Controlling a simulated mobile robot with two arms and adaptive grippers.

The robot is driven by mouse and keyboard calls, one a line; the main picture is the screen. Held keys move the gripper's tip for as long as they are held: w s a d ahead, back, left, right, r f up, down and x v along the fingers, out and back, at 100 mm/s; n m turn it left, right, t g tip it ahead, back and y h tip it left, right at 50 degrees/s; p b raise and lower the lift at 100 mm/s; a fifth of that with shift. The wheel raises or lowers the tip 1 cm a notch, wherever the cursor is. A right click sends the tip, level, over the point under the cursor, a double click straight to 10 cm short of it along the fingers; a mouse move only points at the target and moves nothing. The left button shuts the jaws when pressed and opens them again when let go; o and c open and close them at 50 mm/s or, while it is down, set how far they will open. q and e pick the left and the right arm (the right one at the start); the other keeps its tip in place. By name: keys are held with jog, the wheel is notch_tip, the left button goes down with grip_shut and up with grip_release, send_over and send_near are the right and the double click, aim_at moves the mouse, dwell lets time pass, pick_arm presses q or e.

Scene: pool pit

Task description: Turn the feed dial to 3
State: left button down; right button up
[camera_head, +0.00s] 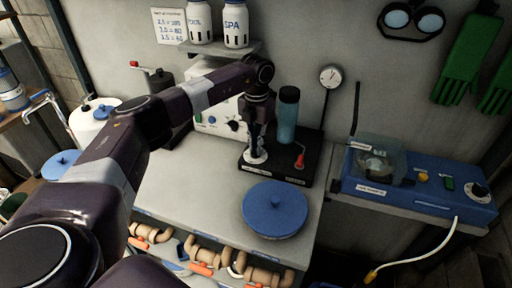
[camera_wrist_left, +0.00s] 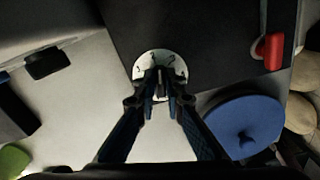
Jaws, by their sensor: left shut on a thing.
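The feed dial (camera_head: 250,158) is a round white disc with dark numbers on the black base plate (camera_head: 290,178) on the bench. It also shows in the left wrist view (camera_wrist_left: 145,64), where a 1 and a 2 seem readable near its far edge. My left gripper (camera_head: 257,150) points down over the dial. In the left wrist view its fingers (camera_wrist_left: 159,86) are closed together on the dial's knob at the near side of the disc. The fingers hide most of the knob, so I cannot tell which number it points to. My right gripper is not in view.
A blue-grey cylinder (camera_head: 287,118) and a red-handled lever (camera_head: 299,161) stand on the same plate. A blue round lid (camera_head: 275,209) lies in front. A control box (camera_head: 212,124) stands behind, a blue device (camera_head: 430,192) to the right. The bench front left is clear.

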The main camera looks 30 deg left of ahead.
pick_arm(q)
jog(key=m, duration=0.3)
jog(key=shift+w+r+m+b, duration=0.1)
jog(key=shift+r+m+b, duration=0.05)
jog(key=shift+m+b, duration=0.15)
jog(key=shift+m, duration=1.6)
jog(key=c, duration=2)
grip_release()
jog(key=shift+d, duration=0.1)
notch_tip(320, 180, up, 12)
jog(key=shift+f+b, duration=0.1)
jog(key=shift+b, duration=0.2)
